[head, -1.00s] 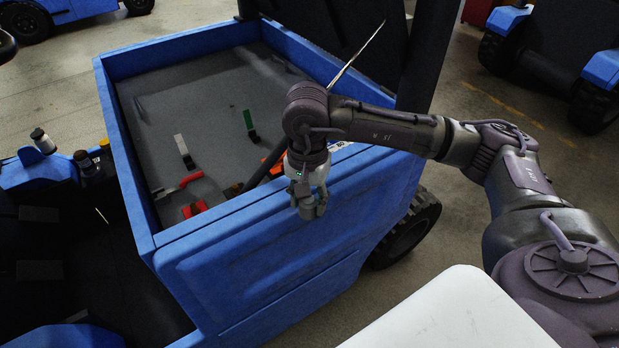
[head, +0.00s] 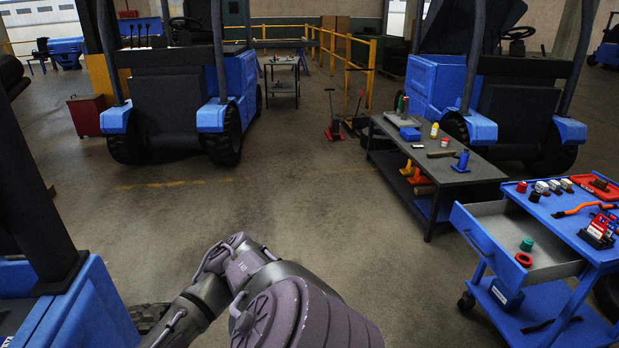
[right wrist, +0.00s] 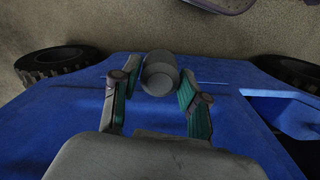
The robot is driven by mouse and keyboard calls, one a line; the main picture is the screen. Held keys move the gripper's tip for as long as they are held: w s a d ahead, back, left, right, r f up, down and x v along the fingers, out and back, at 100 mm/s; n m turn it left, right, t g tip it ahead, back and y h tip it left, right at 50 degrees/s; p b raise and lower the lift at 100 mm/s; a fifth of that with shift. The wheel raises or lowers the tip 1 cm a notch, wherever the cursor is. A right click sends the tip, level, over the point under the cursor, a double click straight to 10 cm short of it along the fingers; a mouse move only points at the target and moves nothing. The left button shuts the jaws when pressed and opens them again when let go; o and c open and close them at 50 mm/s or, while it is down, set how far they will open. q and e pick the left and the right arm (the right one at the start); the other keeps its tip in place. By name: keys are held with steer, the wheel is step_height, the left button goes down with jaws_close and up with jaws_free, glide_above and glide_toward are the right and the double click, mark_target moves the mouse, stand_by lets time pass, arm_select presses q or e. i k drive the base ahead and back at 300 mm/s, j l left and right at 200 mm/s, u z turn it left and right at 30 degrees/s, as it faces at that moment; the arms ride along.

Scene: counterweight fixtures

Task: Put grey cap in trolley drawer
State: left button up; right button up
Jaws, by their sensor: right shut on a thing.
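The grey cap (right wrist: 160,76) is a round grey cylinder between the fingertips of my right gripper (right wrist: 158,88) in the right wrist view. The gripper is shut on it, above a blue vehicle surface. In the head view my right arm reaches away to the left, and its gripper and the cap do not show. The blue trolley (head: 583,235) stands at the right of the head view. Its drawer (head: 492,216) is pulled open and has a grey inside. A green cap (head: 526,244) and a red cap (head: 523,260) are in the drawer. My left gripper is not in view.
The trolley top carries a red tray (head: 597,187), an orange-handled tool (head: 578,209) and several small parts. A dark workbench (head: 466,175) with tools stands behind the drawer. Blue vehicles (head: 192,100) stand farther back. The floor (head: 320,215) between is clear.

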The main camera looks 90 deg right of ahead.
mark_target(516, 233)
steer(key=z, duration=0.45)
steer(key=l+z, duration=0.1)
steer(key=z, duration=0.75)
steer(key=l+z, duration=0.1)
steer(key=z, duration=0.75)
steer(key=i+l+z, duration=0.2)
steer(key=z, duration=0.3)
steer(key=i+l+z, duration=0.25)
steer(key=z, duration=0.25)
steer(key=i+l+z, duration=0.1)
steer(key=i+z, duration=0.2)
steer(key=z, duration=0.15)
steer(key=i+z, duration=0.3)
steer(key=z, duration=0.2)
steer(key=i+j+z, duration=0.1)
steer(key=i, duration=0.45)
steer(key=i+j+z, duration=0.1)
steer(key=i+j, duration=0.2)
steer(key=i, duration=0.2)
steer(key=i+j+z, duration=0.1)
steer(key=i+j, duration=0.2)
steer(key=i, duration=0.2)
